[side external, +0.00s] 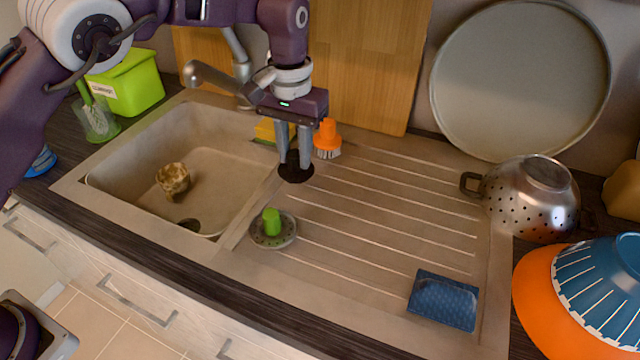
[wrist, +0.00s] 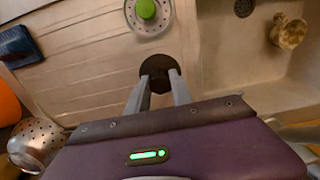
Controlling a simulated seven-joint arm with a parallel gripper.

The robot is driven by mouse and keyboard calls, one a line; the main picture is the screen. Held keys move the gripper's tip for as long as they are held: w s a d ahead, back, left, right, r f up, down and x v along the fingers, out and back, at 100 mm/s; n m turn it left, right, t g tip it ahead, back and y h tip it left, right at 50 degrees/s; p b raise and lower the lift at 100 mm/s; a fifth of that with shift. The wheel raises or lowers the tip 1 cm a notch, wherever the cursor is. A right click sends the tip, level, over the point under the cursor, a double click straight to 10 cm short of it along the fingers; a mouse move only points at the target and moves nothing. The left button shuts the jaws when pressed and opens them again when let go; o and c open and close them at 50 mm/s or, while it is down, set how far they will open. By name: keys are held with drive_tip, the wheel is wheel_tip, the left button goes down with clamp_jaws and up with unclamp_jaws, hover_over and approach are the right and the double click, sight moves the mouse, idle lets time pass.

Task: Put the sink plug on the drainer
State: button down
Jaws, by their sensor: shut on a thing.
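The sink plug is a dark round disc (side external: 296,173), seen also in the wrist view (wrist: 160,68). My gripper (side external: 293,163) points down and is shut on the plug, with both fingertips (wrist: 161,80) at its middle; they hide part of it. The plug is over the left end of the ribbed drainer (side external: 400,205), close to the divider beside the sink basin (side external: 225,165). I cannot tell whether it touches the surface or hangs just above it.
A round strainer with a green knob (side external: 271,226) lies on the drainer's front left. A blue sponge (side external: 443,300) lies front right. An orange brush (side external: 327,138) stands behind the gripper. A brown-and-white cup (side external: 173,179) lies in the basin. A colander (side external: 530,200) sits right. The drainer's middle is clear.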

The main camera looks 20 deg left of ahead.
sight(296, 178)
wheel_tip(296, 178, down, 6)
drive_tip(key=shift+f, duration=0.2)
drive_tip(key=c, duration=1.1)
unclamp_jaws()
drive_tip(key=shift+f, duration=0.1)
drive_tip(key=shift+c, duration=0.2)
wheel_tip(296, 178, up, 12)
drive_tip(key=shift+r, duration=0.15)
